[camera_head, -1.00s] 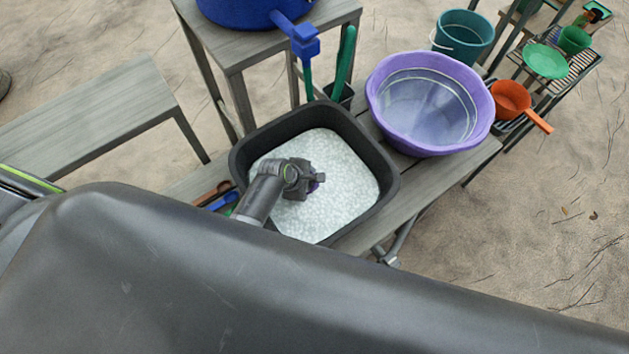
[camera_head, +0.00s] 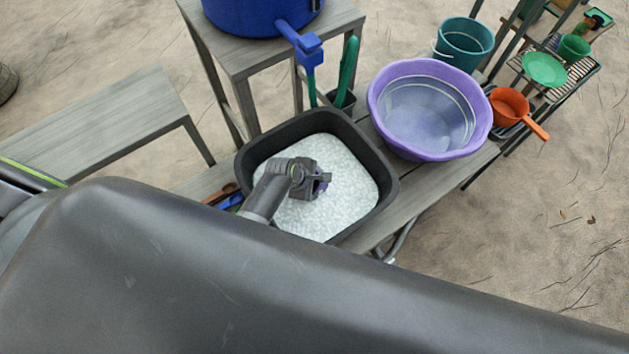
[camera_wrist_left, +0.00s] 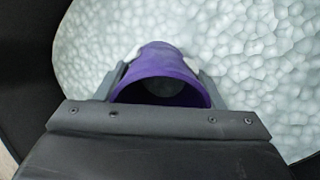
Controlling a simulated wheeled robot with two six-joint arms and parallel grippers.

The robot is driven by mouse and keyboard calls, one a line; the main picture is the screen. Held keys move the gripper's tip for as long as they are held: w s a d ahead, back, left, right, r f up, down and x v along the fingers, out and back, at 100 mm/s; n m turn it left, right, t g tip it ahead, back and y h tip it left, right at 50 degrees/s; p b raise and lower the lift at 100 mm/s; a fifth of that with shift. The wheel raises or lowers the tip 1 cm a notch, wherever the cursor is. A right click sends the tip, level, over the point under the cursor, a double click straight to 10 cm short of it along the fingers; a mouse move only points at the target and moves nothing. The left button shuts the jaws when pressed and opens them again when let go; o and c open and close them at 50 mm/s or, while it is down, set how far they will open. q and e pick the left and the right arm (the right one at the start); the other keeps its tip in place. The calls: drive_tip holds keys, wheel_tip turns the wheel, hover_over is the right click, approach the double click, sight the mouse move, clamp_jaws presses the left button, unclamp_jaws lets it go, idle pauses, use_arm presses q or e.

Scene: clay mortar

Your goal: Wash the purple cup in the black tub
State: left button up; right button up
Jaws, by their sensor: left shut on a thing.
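The black tub (camera_head: 385,163) stands on a wooden bench, filled with white foamy suds (camera_head: 340,195). My left gripper (camera_head: 318,182) is over the suds inside the tub's rim. It is shut on the purple cup, of which only a small bit shows in the head view (camera_head: 322,186). In the left wrist view the purple cup (camera_wrist_left: 160,64) sits between the two fingers, its open mouth facing the camera. Some white suds touch its far end. The tub's dark wall (camera_wrist_left: 25,60) shows at the left of that view. My right gripper is not in view.
A large purple basin (camera_head: 378,100) stands right of the tub. A blue container with a tap (camera_head: 308,45) overhangs behind it, near green brushes (camera_head: 347,70). A teal bucket (camera_head: 465,40), orange dipper (camera_head: 508,105) and green plate (camera_head: 544,68) are farther right. A wooden bench (camera_head: 100,115) is left.

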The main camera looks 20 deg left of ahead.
use_arm(q)
wheel_tip(320, 180, up, 17)
drive_tip(key=shift+f, duration=0.2)
idle(0.9)
idle(1.0)
